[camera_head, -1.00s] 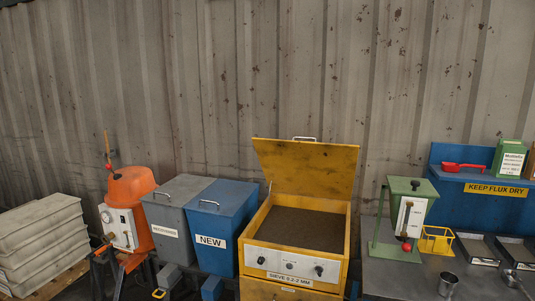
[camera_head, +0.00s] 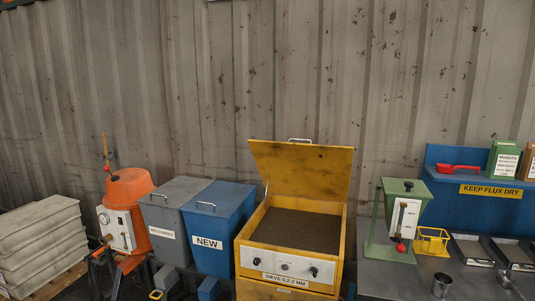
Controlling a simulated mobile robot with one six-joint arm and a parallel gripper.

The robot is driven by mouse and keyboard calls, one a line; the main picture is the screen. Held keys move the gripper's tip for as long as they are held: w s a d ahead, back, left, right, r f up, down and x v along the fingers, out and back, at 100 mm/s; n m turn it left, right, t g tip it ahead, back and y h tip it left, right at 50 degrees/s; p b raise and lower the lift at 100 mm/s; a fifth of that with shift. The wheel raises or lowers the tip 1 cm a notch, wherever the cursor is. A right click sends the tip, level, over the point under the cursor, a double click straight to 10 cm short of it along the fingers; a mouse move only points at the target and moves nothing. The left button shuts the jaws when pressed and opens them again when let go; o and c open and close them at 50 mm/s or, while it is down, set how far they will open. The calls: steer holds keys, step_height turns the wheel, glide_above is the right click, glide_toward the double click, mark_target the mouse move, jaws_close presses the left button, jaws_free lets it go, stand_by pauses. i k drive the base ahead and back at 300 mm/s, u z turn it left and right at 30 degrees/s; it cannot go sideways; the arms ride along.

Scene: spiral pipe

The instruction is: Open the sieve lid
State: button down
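The yellow sieve box (camera_head: 285,284) stands at the lower middle of the head view, with a white control panel and a label reading SIEVE 0.2-2 MM. Its yellow lid (camera_head: 301,172) is raised at the back and leans up toward the wall, with a metal handle (camera_head: 299,141) at its top edge. The sieve's dark, grainy inside (camera_head: 296,230) is exposed. My gripper is not in view.
A blue bin marked NEW (camera_head: 212,260) and a grey bin (camera_head: 160,215) stand left of the sieve, then an orange mixer (camera_head: 128,188). A green dispenser (camera_head: 402,187) and yellow basket (camera_head: 431,240) are on the right bench. Corrugated wall stands behind.

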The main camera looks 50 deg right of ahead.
mark_target(313, 172)
steer(key=z, duration=0.05)
steer(key=i, duration=0.95)
steer(key=u, duration=0.05)
